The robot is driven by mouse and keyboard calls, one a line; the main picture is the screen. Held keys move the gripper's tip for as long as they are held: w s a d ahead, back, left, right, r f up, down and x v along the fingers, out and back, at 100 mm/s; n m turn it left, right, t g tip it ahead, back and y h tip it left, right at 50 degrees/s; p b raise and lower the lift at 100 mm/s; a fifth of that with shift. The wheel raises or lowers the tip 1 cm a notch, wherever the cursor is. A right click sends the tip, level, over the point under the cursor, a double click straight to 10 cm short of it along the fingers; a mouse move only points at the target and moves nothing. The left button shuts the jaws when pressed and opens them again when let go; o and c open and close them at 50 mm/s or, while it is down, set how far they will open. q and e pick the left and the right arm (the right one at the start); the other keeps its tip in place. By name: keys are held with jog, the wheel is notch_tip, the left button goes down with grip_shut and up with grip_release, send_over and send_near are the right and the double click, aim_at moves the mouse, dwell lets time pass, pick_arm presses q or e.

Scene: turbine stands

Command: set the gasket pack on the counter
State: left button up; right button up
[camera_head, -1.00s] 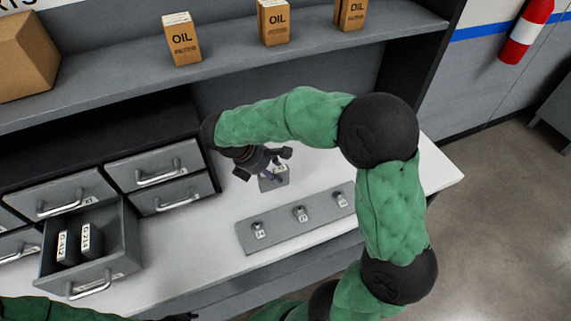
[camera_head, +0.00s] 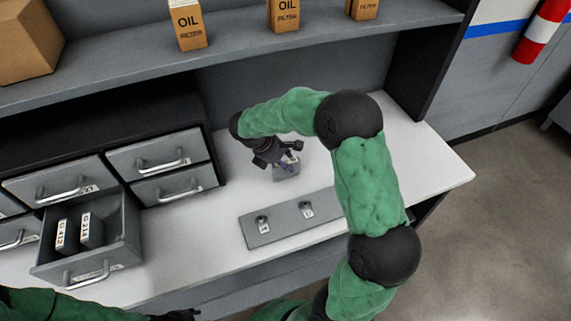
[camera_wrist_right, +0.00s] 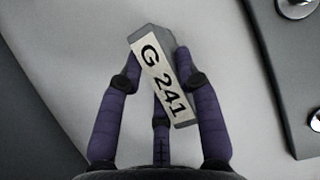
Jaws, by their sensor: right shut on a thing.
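The gasket pack (camera_wrist_right: 160,78) is a small grey block with a white label reading G 241. In the wrist view it sits tilted between the fingers of my right gripper (camera_wrist_right: 157,66), which is shut on it. In the head view the right gripper (camera_head: 283,158) is low over the back of the white counter (camera_head: 215,213), with the grey pack (camera_head: 287,171) partly hidden under it. I cannot tell whether the pack touches the counter. My left gripper (camera_head: 178,315) shows only as a dark bit at the bottom edge; its fingers cannot be made out.
A grey plate (camera_head: 284,228) with tagged pegs lies on the counter in front of the pack. An open drawer (camera_head: 88,248) at left holds two labelled packs. Closed drawers (camera_head: 158,155) stand behind it. A shelf (camera_head: 235,45) with oil filter boxes hangs above.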

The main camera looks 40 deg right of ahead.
jog(key=shift+f, duration=0.15)
jog(key=o, duration=1.2)
jog(key=shift+f, duration=0.1)
jog(key=shift+c, duration=0.2)
jog(key=shift+r, duration=0.3)
jog(key=p+v, duration=0.3)
jog(key=v, duration=0.8)
jog(key=shift+a+r, duration=0.3)
